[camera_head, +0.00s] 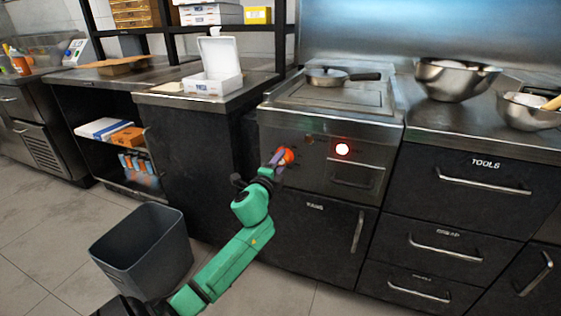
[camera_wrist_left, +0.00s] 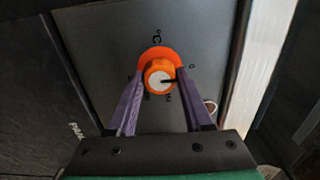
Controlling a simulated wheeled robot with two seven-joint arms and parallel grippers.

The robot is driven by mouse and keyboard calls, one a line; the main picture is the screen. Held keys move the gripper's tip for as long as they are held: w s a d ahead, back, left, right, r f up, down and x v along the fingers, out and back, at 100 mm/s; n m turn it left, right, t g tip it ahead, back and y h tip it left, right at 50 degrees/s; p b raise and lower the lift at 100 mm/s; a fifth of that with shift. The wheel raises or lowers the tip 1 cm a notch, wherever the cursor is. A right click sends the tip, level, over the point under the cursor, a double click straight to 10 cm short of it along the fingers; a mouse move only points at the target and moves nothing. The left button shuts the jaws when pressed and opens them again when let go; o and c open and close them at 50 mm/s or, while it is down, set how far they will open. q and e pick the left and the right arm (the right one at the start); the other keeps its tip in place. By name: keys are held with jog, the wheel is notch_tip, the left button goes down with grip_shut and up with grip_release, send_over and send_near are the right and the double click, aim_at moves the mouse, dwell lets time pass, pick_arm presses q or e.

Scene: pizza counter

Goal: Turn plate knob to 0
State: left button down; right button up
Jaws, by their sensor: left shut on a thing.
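The orange plate knob (camera_head: 287,156) is on the front panel of the plate unit (camera_head: 345,130). My left gripper (camera_head: 277,160) is shut on the knob, with one purple finger on each side in the left wrist view (camera_wrist_left: 160,82). My right gripper is not in view.
A pan (camera_head: 326,77) sits on top of the plate unit. An open white pizza box (camera_head: 212,86) stands on the counter to the left. A grey bin (camera_head: 142,250) stands on the floor beside my left arm. Metal bowls (camera_head: 452,80) are on the right counter.

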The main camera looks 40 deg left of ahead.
pick_arm(q)
jog(key=shift+f, duration=0.1)
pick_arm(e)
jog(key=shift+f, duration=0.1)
pick_arm(q)
jog(key=shift+c, duration=1.5)
grip_release()
jog(key=shift+s, duration=0.15)
jog(key=p+v, duration=0.1)
jog(key=v, duration=1.3)
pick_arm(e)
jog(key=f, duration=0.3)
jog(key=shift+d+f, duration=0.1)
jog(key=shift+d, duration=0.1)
pick_arm(q)
jog(key=shift+s+d, duration=0.15)
